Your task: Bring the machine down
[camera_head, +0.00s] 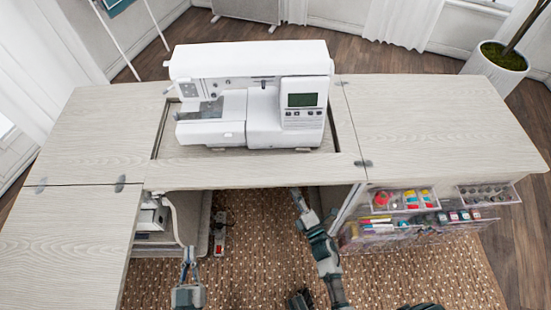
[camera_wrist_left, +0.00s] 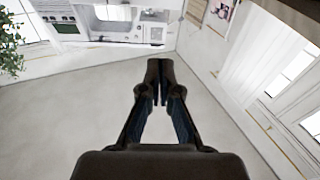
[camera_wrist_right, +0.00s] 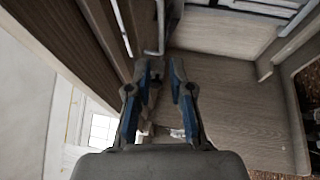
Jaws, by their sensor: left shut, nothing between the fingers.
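The white sewing machine (camera_head: 252,100) stands upright on a platform (camera_head: 200,152) in the recessed opening of the cabinet's wooden top (camera_head: 255,172).
Clear storage trays (camera_head: 405,200) with coloured supplies hang at the cabinet's right. The left leaf (camera_head: 70,235) and right leaf (camera_head: 445,120) are bare. A potted plant (camera_head: 495,65) stands at far right.

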